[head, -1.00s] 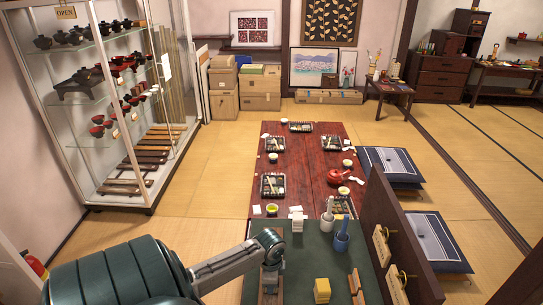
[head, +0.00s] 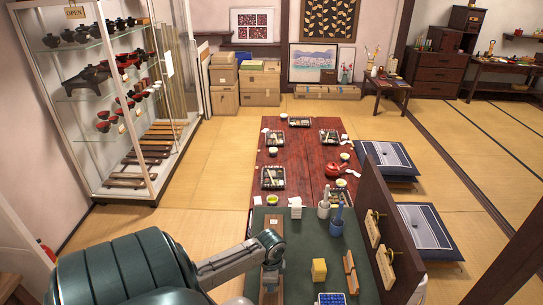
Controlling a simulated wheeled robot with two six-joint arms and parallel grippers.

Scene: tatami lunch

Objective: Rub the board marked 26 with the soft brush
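A long brown board (head: 272,229) with a small pale label lies on the green work surface; the number on the label is too small to read. My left gripper (head: 271,278) points down over this board. Its fingers are small and partly hidden by the wrist, so I cannot tell whether they are open or hold anything. Two grey cups hold blue upright handles, a nearer cup (head: 337,228) and a farther cup (head: 324,209). I cannot tell whether either handle is the soft brush. My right gripper is out of view.
The green work surface (head: 300,250) carries a yellow block (head: 319,270), wooden strips (head: 351,272), a white stack (head: 296,208) and a blue tray (head: 331,299). A dark upright panel (head: 395,230) with hanging wooden plaques edges it on the right. A red table (head: 300,165) with lunch trays lies beyond.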

